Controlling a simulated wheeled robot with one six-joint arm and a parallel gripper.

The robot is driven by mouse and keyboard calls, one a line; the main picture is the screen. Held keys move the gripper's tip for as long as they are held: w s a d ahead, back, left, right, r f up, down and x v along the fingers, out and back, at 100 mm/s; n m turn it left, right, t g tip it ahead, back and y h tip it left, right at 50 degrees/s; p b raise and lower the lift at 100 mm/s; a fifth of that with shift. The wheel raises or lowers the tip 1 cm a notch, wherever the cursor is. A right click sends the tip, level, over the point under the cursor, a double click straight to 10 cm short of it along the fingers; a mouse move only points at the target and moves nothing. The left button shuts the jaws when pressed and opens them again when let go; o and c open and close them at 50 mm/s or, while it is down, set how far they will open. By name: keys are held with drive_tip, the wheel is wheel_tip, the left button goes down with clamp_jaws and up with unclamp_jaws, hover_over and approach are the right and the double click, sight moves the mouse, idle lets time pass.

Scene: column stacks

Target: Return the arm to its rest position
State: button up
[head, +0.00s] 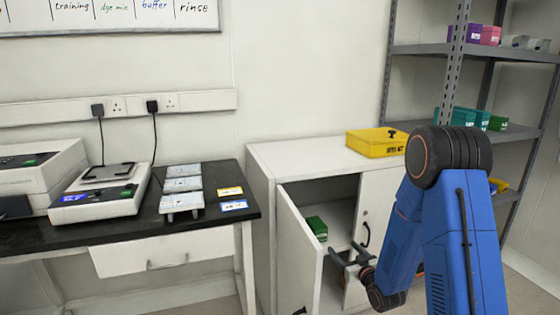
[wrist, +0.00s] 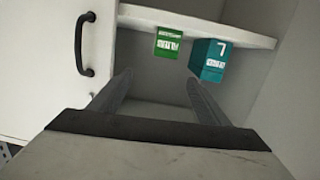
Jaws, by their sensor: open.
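My gripper (head: 346,252) is open in front of the white cabinet's open half, close to the swung-out left door (head: 297,250). Its two fingers (wrist: 160,82) are spread in the wrist view, with nothing between them. My blue arm reaches down to it from the right side of the head view.
A green box (head: 317,228) sits on the cabinet shelf; the wrist view also shows a teal box (wrist: 207,60) beside it. The right door (head: 377,200) is shut. A yellow case (head: 372,144) lies on top. The dark bench (head: 150,228) is left, metal shelving (head: 420,49) right.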

drive_tip(key=s+d+r+m+g+h, duration=0.1)
drive_tip(key=s+d+r+g+h, duration=0.15)
drive_tip(key=s+r, duration=0.55)
drive_tip(key=s+d+r+m+g+h, duration=0.1)
drive_tip(key=s+d+r+g+h, duration=0.15)
drive_tip(key=s+r, duration=0.5)
drive_tip(key=s+r+g, duration=0.2)
drive_tip(key=s+g, duration=0.1)
drive_tip(key=s, duration=1.2)
drive_tip(key=s+r+m+g, duration=0.1)
drive_tip(key=s+r+g, duration=0.1)
drive_tip(key=s, duration=1.4)
drive_tip(key=shift+a+r+m+g, duration=0.35)
drive_tip(key=shift+a+g, duration=0.1)
drive_tip(key=shift+g, duration=0.25)
drive_tip(key=shift+s, duration=0.1)
